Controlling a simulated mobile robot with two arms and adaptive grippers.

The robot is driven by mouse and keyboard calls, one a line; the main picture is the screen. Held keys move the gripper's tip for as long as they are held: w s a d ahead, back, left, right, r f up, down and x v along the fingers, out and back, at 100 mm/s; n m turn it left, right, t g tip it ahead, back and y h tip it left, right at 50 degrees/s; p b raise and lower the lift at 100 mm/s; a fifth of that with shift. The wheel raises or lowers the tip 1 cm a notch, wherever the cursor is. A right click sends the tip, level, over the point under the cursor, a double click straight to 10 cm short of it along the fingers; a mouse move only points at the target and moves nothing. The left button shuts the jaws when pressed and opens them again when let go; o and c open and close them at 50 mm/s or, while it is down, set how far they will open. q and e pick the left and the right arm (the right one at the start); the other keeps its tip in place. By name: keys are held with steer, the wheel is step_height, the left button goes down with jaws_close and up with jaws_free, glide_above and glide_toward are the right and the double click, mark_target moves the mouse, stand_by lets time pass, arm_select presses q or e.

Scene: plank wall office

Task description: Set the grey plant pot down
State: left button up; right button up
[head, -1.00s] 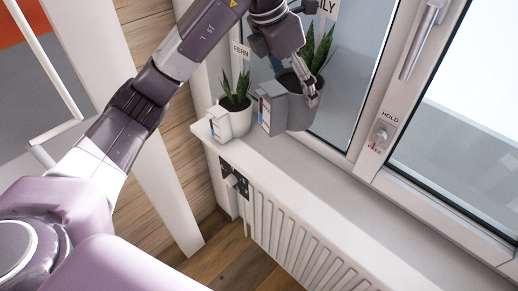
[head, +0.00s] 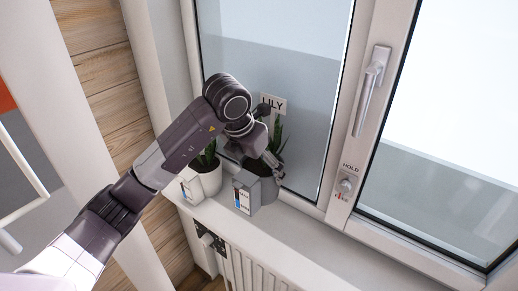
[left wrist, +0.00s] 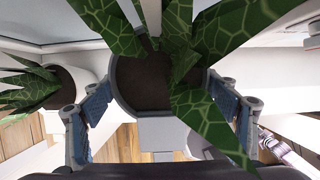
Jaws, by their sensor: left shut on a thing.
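The grey plant pot (head: 267,190) holds a spiky green plant and is at the window sill, right of the white pot. My left gripper (head: 264,165) is shut on the grey pot from above. In the left wrist view the pot's rim and dark soil (left wrist: 142,85) are between the two fingers, with broad patterned leaves in front. A small grey box with a coloured label (head: 244,195) is on the pot's near side. The pot looks upright; I cannot tell whether its base touches the sill. My right gripper is not in view.
A white pot (head: 209,182) with a plant stands close on the left, with a white labelled box (head: 190,185) in front. The window sill (head: 312,232) is clear to the right. A radiator (head: 250,268) is below.

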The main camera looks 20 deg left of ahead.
arm_select(q)
step_height(320, 180, down, 6)
steer(key=shift+r+p, duration=0.25)
steer(key=shift+p, duration=0.4)
steer(key=shift+f+p, duration=0.5)
steer(key=shift+f, duration=1.3)
steer(key=o, duration=2.1)
steer(key=shift+s+f, duration=0.15)
steer(key=shift+f, duration=0.05)
